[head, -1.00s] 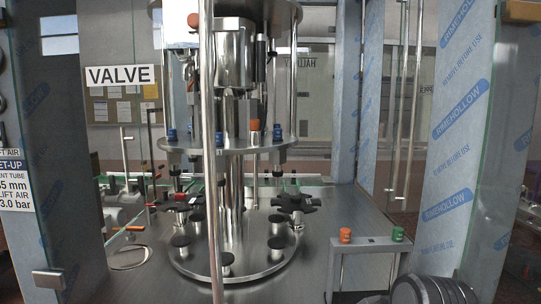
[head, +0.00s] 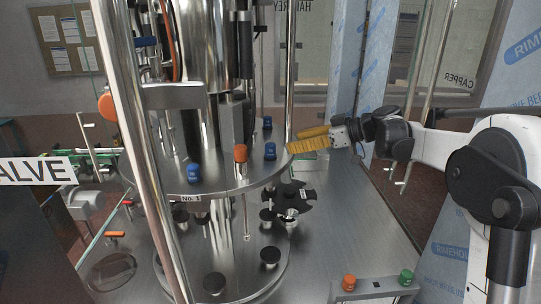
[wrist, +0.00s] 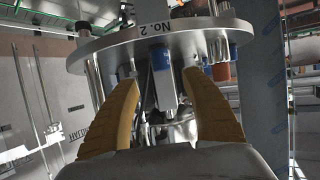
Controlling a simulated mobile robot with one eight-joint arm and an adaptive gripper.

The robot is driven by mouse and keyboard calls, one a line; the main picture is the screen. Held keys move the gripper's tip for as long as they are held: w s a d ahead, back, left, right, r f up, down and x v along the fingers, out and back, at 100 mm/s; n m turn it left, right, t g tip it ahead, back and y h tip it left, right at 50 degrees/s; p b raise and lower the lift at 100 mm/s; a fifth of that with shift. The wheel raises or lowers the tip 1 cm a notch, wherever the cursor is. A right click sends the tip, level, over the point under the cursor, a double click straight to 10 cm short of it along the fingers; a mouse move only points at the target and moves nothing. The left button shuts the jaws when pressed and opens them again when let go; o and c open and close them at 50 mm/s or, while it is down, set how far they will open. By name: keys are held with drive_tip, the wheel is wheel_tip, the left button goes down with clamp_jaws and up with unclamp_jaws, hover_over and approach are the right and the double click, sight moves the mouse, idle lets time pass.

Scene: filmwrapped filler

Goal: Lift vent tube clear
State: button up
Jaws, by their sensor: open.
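A thin metal tube (head: 246,215), likely the vent tube, hangs upright below the round steel plate (head: 215,180) near the "No. 1" label, above the lower disc. My gripper (head: 297,140) has yellow fingers and reaches in from the right to the plate's right edge. In the wrist view my gripper (wrist: 160,78) is open, with its fingers apart. A grey block with a blue part (wrist: 163,60) shows between and beyond the fingers, under the "No. 2" label (wrist: 155,27). I cannot tell whether the fingers touch anything. No tube is clearly visible between them.
An upright steel post (head: 290,60) stands close to the fingers. Blue knobs (head: 270,151) and an orange knob (head: 240,153) sit on the plate. A stand (head: 378,288) holds orange and green caps at the front right.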

sight(274, 146)
drive_tip(key=p+x, duration=0.2)
drive_tip(key=x, duration=0.7)
drive_tip(key=shift+a+r, duration=0.1)
drive_tip(key=shift+s, duration=0.1)
drive_tip(key=shift+s+r, duration=0.1)
drive_tip(key=c, duration=0.4)
clamp_jaws()
